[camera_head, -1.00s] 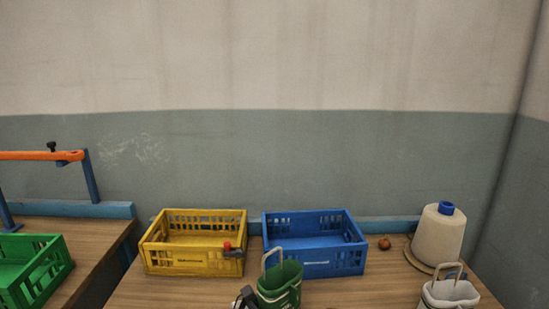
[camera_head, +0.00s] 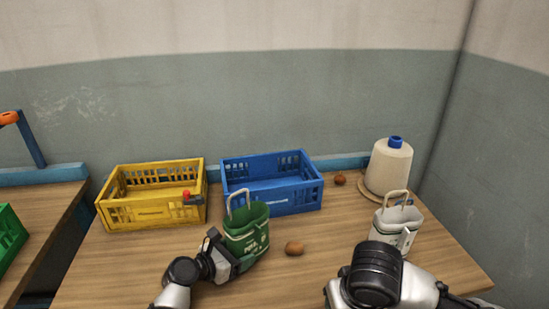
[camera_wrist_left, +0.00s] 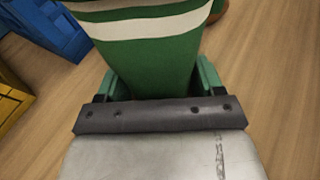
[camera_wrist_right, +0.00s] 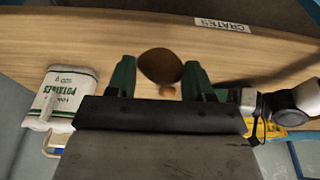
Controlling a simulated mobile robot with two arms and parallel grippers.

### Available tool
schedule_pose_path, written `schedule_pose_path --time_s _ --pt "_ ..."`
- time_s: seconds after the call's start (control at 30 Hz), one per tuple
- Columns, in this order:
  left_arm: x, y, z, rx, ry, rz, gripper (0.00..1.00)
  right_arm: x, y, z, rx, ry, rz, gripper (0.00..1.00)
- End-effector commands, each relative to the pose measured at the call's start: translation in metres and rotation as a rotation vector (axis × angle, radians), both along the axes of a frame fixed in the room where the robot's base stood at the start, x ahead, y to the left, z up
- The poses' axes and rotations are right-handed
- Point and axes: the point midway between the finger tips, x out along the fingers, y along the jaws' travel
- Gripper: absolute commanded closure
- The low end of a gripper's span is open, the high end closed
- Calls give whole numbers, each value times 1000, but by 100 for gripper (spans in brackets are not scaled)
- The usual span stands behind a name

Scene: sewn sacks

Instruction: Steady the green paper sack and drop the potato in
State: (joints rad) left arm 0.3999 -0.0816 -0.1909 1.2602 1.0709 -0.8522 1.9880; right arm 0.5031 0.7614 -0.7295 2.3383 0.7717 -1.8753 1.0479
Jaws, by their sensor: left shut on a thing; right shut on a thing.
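The green paper sack (camera_head: 247,232) stands upright and open-topped on the table, with a pale handle loop above its rim. My left gripper (camera_head: 226,254) is shut on the sack's near left side; the left wrist view shows the green wall (camera_wrist_left: 150,60) between the fingers. My right gripper (camera_wrist_right: 160,78) is shut on a brown potato (camera_wrist_right: 160,62) in the right wrist view. In the head view my right wrist hides those fingers and that potato. Another brown, round thing (camera_head: 294,249) lies on the table just right of the green sack.
A yellow crate (camera_head: 150,213) and a blue crate (camera_head: 278,198) stand behind the sack. A white sack (camera_head: 396,233) stands at right, before a large thread cone (camera_head: 389,167). A small brown round thing (camera_head: 340,180) lies by the blue crate.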

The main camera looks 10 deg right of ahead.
Motion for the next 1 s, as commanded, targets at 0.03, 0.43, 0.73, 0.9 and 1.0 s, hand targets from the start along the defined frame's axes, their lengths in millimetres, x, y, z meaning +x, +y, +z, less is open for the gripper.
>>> schedule_pose_path --time_s 0.03,0.43,0.73,0.9,1.0 --pt "0 0 0 0 0 0 42 0 0 0 0 0 0 65" --pt "0 0 0 0 0 0 42 77 30 17 18 7 102 65" --pt "0 0 0 1 1 0 42 188 99 86 28 13 359 79" --pt "0 0 -1 0 1 0 42 223 133 130 17 6 484 79" --pt "0 0 -1 0 1 0 42 233 147 148 8 3 535 79"
